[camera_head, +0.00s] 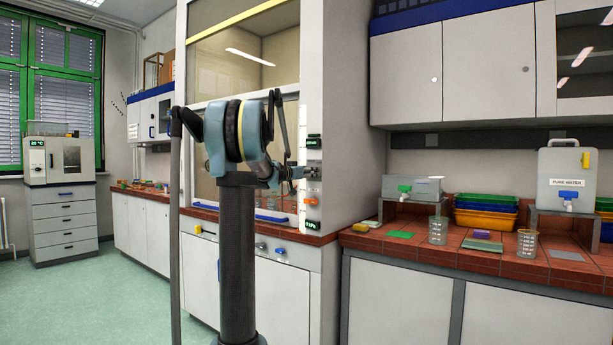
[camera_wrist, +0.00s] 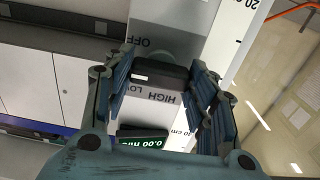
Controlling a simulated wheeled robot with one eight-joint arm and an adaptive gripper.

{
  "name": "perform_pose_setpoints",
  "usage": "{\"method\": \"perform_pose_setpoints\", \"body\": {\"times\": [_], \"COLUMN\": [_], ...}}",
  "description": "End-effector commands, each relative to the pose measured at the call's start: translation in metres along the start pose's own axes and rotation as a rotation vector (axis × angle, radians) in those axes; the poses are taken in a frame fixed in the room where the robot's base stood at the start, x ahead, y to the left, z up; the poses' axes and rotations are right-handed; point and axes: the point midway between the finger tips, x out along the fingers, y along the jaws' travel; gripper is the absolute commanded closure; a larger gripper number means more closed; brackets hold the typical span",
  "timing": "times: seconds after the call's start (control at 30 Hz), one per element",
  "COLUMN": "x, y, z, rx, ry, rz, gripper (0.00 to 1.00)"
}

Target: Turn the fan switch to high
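The fan switch (camera_wrist: 160,73) is a dark bar-shaped knob on a pale panel in the wrist view. OFF is printed above it, and LOW and HIGH sit just below it; its exact pointing is unclear. My gripper (camera_wrist: 163,62) has its fingers apart, one at each end of the knob. I cannot tell whether either finger touches it. In the head view my gripper (camera_head: 297,173) is at the narrow control panel on the fume hood's right post (camera_head: 340,130), and my arm hides part of the hood. A green display (camera_wrist: 140,143) reads 0.00 below the switch.
The hood's glass sash (camera_head: 215,150) is left of the panel. A tiled bench (camera_head: 400,247) at right holds a beaker (camera_head: 437,230), coloured trays (camera_head: 484,219) and a water container (camera_head: 566,180). Cabinets (camera_head: 405,75) hang above. Green floor (camera_head: 110,290) is clear at left.

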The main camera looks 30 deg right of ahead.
Motion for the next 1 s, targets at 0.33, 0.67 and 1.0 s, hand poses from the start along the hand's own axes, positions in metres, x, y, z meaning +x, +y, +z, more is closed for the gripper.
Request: {"method": "perform_pose_setpoints", "body": {"times": [0.33,0.67,1.0], "x": [-0.0001,-0.0002,-0.0003], "y": [-0.0029,-0.0045,-0.0062], "z": [-0.0005,-0.0006,-0.0004], "rx": [-0.05,-0.279,-0.604], "ry": [0.0,0.001,0.003], "rz": [-0.005,-0.007,-0.009], "gripper": [0.72,0.72,0.72]}}
